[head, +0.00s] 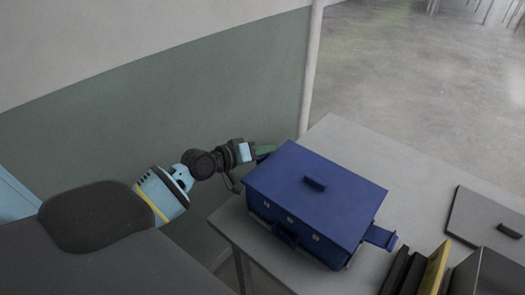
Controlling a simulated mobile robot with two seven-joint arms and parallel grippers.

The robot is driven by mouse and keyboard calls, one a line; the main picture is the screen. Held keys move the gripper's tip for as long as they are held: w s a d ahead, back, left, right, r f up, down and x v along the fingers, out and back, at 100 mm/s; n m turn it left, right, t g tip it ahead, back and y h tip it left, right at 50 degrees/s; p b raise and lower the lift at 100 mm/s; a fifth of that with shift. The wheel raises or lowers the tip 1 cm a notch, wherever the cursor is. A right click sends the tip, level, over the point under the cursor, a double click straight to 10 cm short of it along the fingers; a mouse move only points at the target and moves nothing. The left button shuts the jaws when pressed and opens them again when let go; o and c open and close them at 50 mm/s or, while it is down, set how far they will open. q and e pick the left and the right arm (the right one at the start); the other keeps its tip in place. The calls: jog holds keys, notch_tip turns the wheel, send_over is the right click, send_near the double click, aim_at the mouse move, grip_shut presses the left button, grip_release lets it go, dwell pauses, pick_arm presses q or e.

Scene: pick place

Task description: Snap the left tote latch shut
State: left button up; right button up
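The blue tote (335,205) stands on the grey table with its flat lid on and a small dark handle on top. A blue latch flap (380,237) sticks out from its right end. My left gripper (262,152) is at the tote's far left end, close beside the lid edge. I cannot tell whether it touches the tote. Its fingertips are small and partly hidden, so their opening is unclear. The left latch is not visible; the lid and gripper hide that end. My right gripper is out of view.
The grey table (350,142) is clear behind the tote. Upright dark and yellow panels (433,270) stand at the front right, with a flat grey lid-like panel (490,222) beyond them. A green and white wall (220,90) rises close behind my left arm.

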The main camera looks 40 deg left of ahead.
pick_arm(q)
grip_shut()
jog(key=shift+d+r+m+y+p, duration=0.3)
jog(key=shift+d+r+m+p, duration=0.15)
jog(key=shift+p, duration=0.75)
jog(key=shift+f, duration=0.1)
jog(key=shift+f+m, duration=0.15)
jog(key=shift+m, duration=0.1)
jog(key=shift+s+d+f, duration=0.1)
jog(key=shift+f, duration=0.1)
jog(key=shift+o, duration=1.4)
grip_release()
jog(key=shift+o, duration=0.2)
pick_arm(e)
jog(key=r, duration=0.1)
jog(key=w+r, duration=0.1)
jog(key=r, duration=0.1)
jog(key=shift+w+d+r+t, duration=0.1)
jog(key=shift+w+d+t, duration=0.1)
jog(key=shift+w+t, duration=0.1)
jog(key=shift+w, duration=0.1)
pick_arm(q)
jog(key=shift+r, duration=0.1)
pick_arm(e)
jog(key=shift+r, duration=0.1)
